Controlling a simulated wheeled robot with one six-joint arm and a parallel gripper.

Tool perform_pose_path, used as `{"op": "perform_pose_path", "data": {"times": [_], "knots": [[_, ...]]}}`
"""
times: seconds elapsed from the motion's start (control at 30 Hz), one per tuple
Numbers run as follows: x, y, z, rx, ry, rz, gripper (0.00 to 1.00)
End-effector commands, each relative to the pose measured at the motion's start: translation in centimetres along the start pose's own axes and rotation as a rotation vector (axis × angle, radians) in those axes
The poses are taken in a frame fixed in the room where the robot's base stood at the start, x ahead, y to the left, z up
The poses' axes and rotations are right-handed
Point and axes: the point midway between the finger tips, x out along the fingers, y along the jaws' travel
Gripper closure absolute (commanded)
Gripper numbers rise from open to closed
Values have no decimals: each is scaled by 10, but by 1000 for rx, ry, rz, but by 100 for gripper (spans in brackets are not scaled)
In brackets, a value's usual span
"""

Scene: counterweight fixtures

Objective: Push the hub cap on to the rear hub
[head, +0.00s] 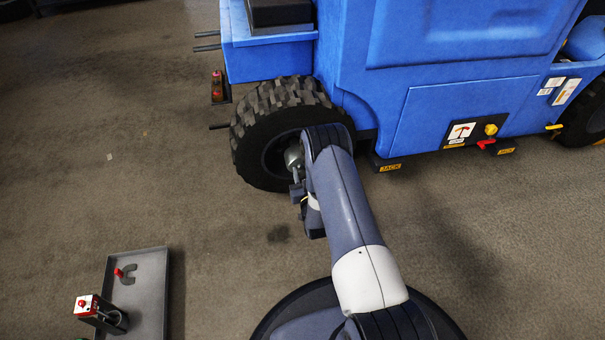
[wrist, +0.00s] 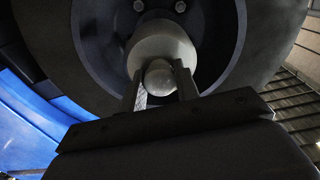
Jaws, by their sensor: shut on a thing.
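The pale, rounded hub cap (head: 293,157) is at the middle of the rear wheel (head: 262,105) of the blue vehicle. In the wrist view the cap (wrist: 162,42) has a round knob (wrist: 159,78) on its near side. My gripper (wrist: 161,84) is shut on this knob, one finger on each side. In the head view my gripper (head: 297,174) is at the wheel's open face, partly hidden by my arm. The cap lies in front of the dark rim (wrist: 95,45) and covers the hub. I cannot tell whether cap and hub touch.
Wheel nuts (wrist: 180,6) show around the cap. The blue vehicle body (head: 400,75) rises above and right of the wheel, with jack labels (head: 390,167) along its lower edge. A grey tray (head: 150,285) with a red-topped item stands at lower left. The floor between is clear.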

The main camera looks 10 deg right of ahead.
Motion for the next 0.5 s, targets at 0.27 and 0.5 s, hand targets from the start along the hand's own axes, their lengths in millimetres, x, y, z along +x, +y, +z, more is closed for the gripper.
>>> {"op": "perform_pose_path", "data": {"times": [0.27,0.5], "knots": [[10,0,0,0,2,0,100],[19,0,0,0,2,0,100]]}}
